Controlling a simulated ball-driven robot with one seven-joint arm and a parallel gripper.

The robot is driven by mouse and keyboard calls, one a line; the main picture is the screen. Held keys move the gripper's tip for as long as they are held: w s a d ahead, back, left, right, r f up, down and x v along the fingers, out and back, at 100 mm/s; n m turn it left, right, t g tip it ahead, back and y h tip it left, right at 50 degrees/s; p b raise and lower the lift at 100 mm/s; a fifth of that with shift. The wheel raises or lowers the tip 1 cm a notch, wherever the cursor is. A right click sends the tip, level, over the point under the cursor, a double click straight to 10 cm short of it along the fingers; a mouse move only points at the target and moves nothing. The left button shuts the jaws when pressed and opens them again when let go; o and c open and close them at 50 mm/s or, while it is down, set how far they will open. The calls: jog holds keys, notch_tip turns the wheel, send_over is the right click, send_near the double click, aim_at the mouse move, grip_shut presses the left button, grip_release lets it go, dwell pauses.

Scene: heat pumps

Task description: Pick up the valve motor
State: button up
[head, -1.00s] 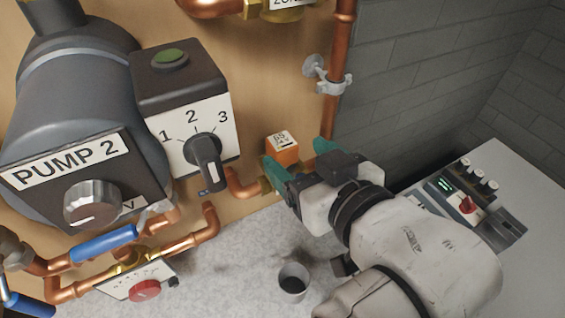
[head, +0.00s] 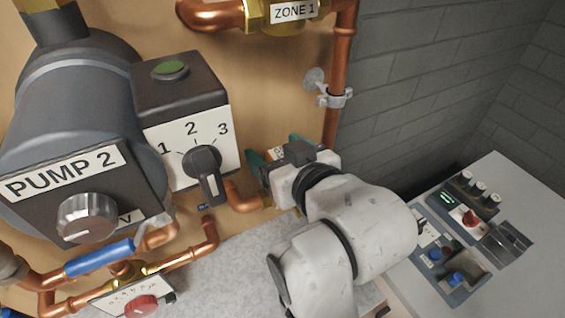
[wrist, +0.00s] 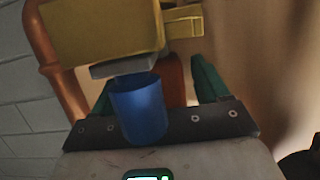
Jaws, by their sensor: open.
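The valve motor (head: 277,152) is a small orange box with a white label, on the pipework at the wooden panel. In the head view only a bit of its label shows; my gripper hides the rest. My gripper (head: 275,150) is open, its green fingers on either side of the motor. In the wrist view an orange-red part, seemingly the motor (wrist: 174,82), shows between the fingers of my gripper (wrist: 152,80), partly behind a blue cylinder (wrist: 139,108). I cannot tell whether the fingers touch the motor.
The PUMP 2 unit (head: 65,110) and its 1-2-3 switch box (head: 190,135) stand close left of my gripper. A copper pipe (head: 338,65) runs up at right. In the wrist view a brass-yellow block (wrist: 105,30) hangs close above. A control panel (head: 470,225) is at right.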

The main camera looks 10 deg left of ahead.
jog(key=c, duration=1.2)
jog(key=shift+r, duration=0.15)
